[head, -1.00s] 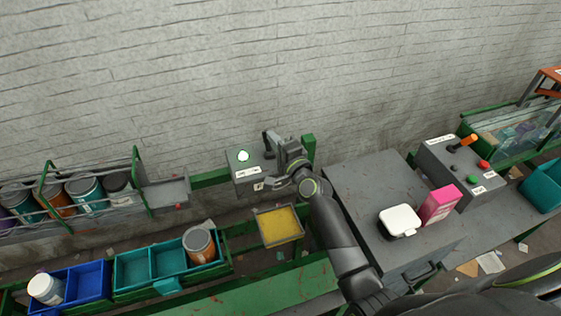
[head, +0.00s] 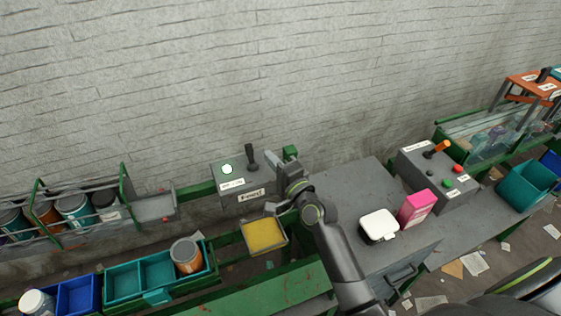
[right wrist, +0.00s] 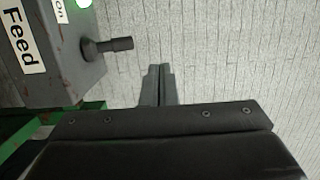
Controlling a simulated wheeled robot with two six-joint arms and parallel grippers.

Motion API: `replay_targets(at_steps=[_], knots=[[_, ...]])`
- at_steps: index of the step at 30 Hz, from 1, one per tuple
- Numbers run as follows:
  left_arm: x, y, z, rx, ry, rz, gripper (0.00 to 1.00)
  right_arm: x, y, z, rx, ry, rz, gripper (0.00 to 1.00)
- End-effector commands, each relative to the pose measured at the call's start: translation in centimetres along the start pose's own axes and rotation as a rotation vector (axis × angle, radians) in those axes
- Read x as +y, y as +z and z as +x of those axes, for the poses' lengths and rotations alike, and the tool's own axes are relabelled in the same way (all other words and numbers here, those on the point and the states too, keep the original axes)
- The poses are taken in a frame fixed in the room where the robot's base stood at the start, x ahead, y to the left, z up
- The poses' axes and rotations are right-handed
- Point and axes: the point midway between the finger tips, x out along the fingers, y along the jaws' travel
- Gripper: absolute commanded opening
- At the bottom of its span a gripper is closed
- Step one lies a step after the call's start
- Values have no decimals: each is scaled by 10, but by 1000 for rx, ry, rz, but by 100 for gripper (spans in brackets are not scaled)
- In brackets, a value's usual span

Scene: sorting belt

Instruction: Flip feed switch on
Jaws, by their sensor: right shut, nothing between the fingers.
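The grey feed box (head: 241,196) stands against the wall in the head view, with a black lever (head: 251,158) standing up from its top. That view also shows the lever (right wrist: 108,47) and the "Feed" label (right wrist: 20,40). My right gripper (head: 276,162) is shut and empty, just right of the lever and apart from it; its fingers also show in the right wrist view (right wrist: 158,72). My left gripper is not in view.
A yellow tray (head: 264,235) sits in front of the box. A second control box (head: 425,165) with an orange lever stands at right, near a pink box (head: 416,208) and a white container (head: 378,225). Bins (head: 122,282) line the lower left.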

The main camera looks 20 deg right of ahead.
Motion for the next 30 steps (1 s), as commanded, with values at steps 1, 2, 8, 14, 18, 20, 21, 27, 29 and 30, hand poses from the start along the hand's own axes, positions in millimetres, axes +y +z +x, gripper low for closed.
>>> replay_targets(at_steps=[1, 2, 8, 14, 18, 20, 21, 27, 29, 30], knots=[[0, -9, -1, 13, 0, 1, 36, -3, 0, -8, 1, 1, 0, 0], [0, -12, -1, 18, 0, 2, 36, -6, -1, -12, 1, 1, -1, 0], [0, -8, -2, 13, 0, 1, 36, -14, -1, -29, 0, 1, -2, 0], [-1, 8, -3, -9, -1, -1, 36, -17, -1, -34, 0, 1, 0, 0], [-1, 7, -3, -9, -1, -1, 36, -17, -1, -34, 0, 2, 0, 0], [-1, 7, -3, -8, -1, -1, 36, -17, -1, -34, 0, 2, 0, 0], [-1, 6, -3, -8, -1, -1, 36, -17, -1, -34, 0, 2, 0, 0], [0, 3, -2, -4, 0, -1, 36, -17, -1, -34, 0, 2, -1, 0], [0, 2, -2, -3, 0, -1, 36, -15, -1, -36, -3, 12, -15, 0], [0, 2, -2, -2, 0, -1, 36, -12, 0, -40, -8, 27, -37, 0]])
